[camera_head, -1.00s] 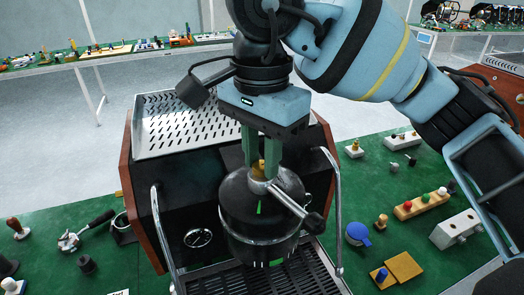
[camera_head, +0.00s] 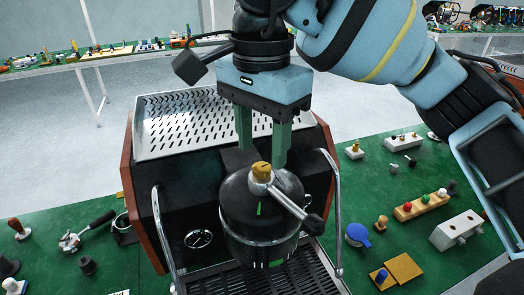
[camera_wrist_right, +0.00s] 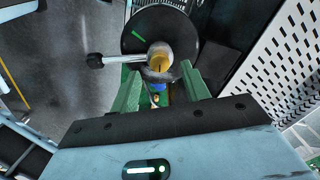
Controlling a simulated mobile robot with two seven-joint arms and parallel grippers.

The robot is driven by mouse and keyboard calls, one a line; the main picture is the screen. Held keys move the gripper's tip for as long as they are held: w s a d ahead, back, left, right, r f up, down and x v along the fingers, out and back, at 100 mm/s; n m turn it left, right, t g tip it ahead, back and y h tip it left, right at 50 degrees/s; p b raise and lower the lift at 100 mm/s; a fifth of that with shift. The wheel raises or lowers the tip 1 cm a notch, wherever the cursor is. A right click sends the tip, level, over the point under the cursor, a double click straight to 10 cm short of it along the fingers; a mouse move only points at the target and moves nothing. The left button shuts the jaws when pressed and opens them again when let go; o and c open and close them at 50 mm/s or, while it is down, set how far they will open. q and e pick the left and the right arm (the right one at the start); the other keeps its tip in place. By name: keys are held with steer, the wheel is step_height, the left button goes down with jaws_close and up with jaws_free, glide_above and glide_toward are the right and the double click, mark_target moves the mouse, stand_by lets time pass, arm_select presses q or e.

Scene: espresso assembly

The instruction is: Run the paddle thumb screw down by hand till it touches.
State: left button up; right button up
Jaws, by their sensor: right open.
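The brass paddle thumb screw (camera_head: 261,169) stands on top of the black group head (camera_head: 258,210), at the collar of a metal lever with a dark knob (camera_head: 314,224). In the right wrist view the brass screw (camera_wrist_right: 159,58) shows inside the lever's bright collar. My right gripper (camera_head: 261,158) is open, its two green fingers spread wide and pointing down, above and behind the screw. In the right wrist view its fingers (camera_wrist_right: 160,85) lie below the screw in the picture, with nothing between them touching. How far down the screw sits is hidden. My left gripper is not in view.
The espresso machine has a perforated top tray (camera_head: 190,112) and steam wands (camera_head: 162,235) at both sides. A drip grate (camera_head: 300,272) lies below the group head. Small parts, including a wooden block with coloured knobs (camera_head: 420,205), lie on the green mat to the right.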

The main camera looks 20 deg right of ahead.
mark_target(262, 167)
step_height(262, 167, up, 5)
steer(key=shift+r, duration=0.1)
stand_by(0.6)
